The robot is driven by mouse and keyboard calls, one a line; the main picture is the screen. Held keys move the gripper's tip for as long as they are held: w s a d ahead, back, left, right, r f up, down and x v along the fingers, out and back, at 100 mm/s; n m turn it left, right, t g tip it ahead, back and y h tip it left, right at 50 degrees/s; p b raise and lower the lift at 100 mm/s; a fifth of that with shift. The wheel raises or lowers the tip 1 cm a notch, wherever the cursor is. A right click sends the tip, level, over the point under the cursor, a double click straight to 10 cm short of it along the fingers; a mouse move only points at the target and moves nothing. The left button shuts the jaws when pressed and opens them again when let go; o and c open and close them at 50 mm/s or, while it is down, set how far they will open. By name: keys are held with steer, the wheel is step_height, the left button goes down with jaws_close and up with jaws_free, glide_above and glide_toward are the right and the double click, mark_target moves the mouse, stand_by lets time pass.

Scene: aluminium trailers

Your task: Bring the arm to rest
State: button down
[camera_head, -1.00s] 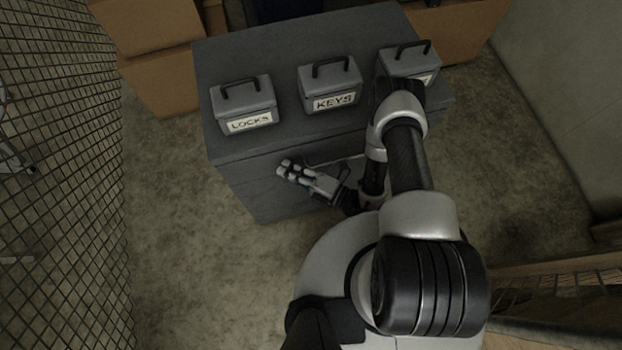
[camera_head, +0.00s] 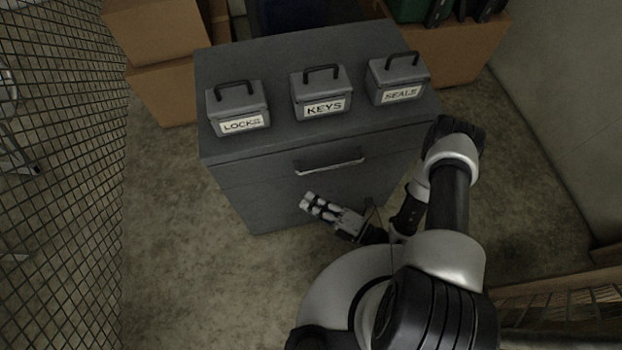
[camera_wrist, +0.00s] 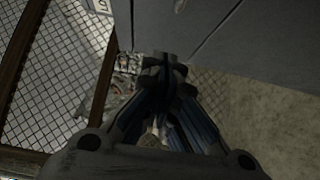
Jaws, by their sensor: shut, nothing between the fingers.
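My gripper (camera_head: 310,201) is in front of the grey cabinet in the head view, below the drawer handle, pointing left. Its fingers are together with nothing between them. The fingers also show in the wrist view (camera_wrist: 162,66), closed at the tips, with the cabinet's side beyond them. My arm is bent, with its elbow to the right of the cabinet. I cannot tell the exact gap between the gripper and the cabinet front.
The cabinet (camera_head: 285,70) has a drawer handle (camera_head: 330,166) and bears the boxes LOCKS (camera_head: 238,107), KEYS (camera_head: 321,92) and SEALS (camera_head: 398,78). Cardboard boxes (camera_head: 155,35) stand behind. A wire mesh (camera_head: 60,180) runs along the left. Bare floor (camera_head: 185,230) lies between mesh and cabinet.

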step_height(320, 180, up, 25)
steer(key=s+n+g+h, duration=0.25)
steer(key=n+g, duration=1.15)
steer(key=n, duration=1)
steer(key=s+d+r+n+t+h, duration=0.3)
steer(key=d+r+n+t+h, duration=0.2)
steer(key=d+r+n+h, duration=0.1)
steer(key=s+d+r+n+t+h, duration=0.3)
steer(key=d+r+n+t+h, duration=0.1)
steer(key=d+r+n+h, duration=0.3)
steer(key=shift+d+r+n+t, duration=0.4)
steer(key=shift+d+r+n, duration=0.95)
steer(key=shift+n, duration=1.05)
steer(key=shift+a+r, duration=0.1)
steer(key=shift+a, duration=0.1)
